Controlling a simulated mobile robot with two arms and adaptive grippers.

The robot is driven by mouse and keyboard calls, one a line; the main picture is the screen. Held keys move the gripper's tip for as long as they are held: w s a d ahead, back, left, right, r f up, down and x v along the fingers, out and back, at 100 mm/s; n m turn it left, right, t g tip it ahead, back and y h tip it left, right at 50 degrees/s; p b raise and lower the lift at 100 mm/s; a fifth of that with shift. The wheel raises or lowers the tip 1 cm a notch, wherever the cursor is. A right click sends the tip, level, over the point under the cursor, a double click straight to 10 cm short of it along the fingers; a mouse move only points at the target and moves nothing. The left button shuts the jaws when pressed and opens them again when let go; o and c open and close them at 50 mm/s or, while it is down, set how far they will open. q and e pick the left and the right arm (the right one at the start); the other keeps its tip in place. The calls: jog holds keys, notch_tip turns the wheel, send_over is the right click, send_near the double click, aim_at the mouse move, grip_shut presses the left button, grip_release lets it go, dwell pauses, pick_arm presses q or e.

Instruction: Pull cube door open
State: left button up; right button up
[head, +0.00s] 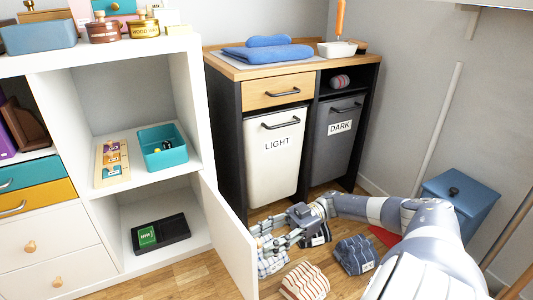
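The white cube door (229,236) is at the lower right of the white shelf. It stands swung out from the shelf, and the lower right cube (132,212) behind it shows open. I see the door's inner side; its outer side and any knob there are hidden. My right gripper (266,236) is low beside the door's free edge, on its outer side, with fingers pointing left. Its fingertips are close to or behind the edge, so I cannot tell whether they touch the door or hold anything. My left gripper is not in view.
A black tray with a green item (147,236) lies in the open cube. Several striped cloths (304,281) lie on the floor near my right arm. A hamper cabinet (275,88) stands behind, and a blue bin (460,203) stands at right.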

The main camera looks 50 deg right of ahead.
jog(key=shift+d, duration=0.15)
jog(key=v, duration=0.7)
jog(key=shift+s+d, duration=0.1)
jog(key=shift+s, duration=0.05)
dwell(0.6)
